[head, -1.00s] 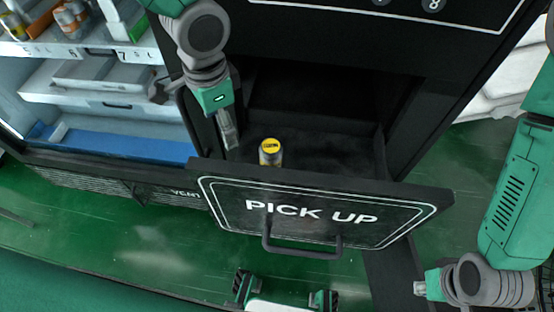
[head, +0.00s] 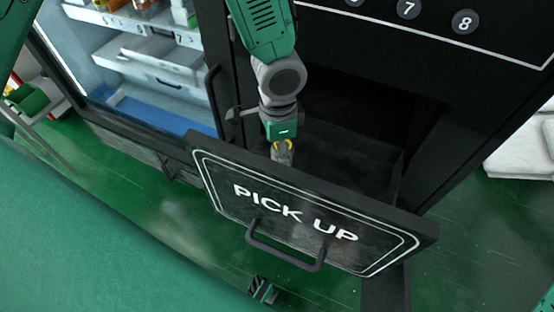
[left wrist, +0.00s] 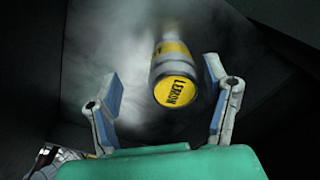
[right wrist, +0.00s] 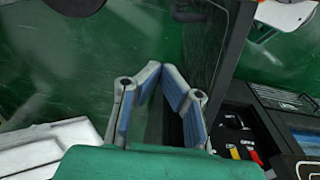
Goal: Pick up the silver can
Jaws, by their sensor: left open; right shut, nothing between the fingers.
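The silver can (left wrist: 170,47) has a yellow band and a yellow top with dark lettering. It stands inside the open pick-up drawer, behind the drawer's front panel (head: 213,174). My left gripper (left wrist: 161,70) is open, with a blue-padded finger on each side of the can's near end in the left wrist view; I cannot tell whether either finger touches it. In the head view, my left gripper (head: 282,150) reaches down over the can, hiding most of it. My right gripper (right wrist: 161,68) is shut and empty in the right wrist view, away from the can.
The black machine body (head: 365,48) rises behind the drawer. A handle (head: 287,259) sticks out from the panel marked PICK UP. A lit display case (head: 165,60) stands to the left. Green floor (head: 475,250) lies open at the right.

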